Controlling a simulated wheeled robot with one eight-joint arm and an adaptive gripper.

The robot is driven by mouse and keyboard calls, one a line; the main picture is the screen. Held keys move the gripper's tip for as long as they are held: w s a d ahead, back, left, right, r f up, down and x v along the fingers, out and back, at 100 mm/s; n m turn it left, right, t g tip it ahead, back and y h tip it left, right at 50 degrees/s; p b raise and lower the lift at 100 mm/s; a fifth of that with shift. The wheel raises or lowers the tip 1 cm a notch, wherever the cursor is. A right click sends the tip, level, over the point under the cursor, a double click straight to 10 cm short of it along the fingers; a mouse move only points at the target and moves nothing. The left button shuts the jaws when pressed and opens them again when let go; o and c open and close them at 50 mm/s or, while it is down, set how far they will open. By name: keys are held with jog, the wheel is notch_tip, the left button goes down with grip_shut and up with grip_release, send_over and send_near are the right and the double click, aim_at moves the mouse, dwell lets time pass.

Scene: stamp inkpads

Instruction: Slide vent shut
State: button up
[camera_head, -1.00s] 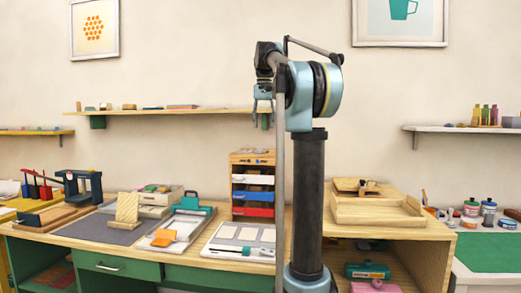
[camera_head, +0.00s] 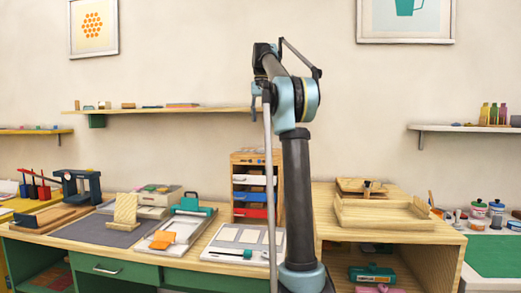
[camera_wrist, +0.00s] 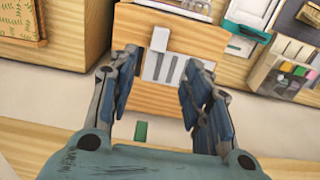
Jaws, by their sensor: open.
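A pale slotted panel with grey slots, which looks like the vent (camera_wrist: 174,68), lies on the top of the wooden drawer cabinet (camera_wrist: 203,93). A white tab (camera_wrist: 160,38) stands at its upper edge in the wrist view. Some slots show grey; I cannot tell how far it is open. My gripper (camera_wrist: 162,60) is open and empty, with its fingers on either side of the panel in the picture; contact cannot be seen. In the head view my gripper (camera_head: 254,108) hangs above the drawer cabinet (camera_head: 237,157), and the vent is too small to make out.
A wall shelf (camera_head: 165,110) runs behind my gripper. A teal-clipped board (camera_wrist: 247,30) and a tray of pads (camera_wrist: 270,72) lie beside the cabinet. A wooden tray (camera_head: 378,218) stands to its right in the head view. A small green block (camera_wrist: 140,131) shows below the cabinet in the wrist view.

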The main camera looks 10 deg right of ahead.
notch_tip(320, 180, down, 14)
jog(key=shift+r, duration=0.1)
dwell(0.5)
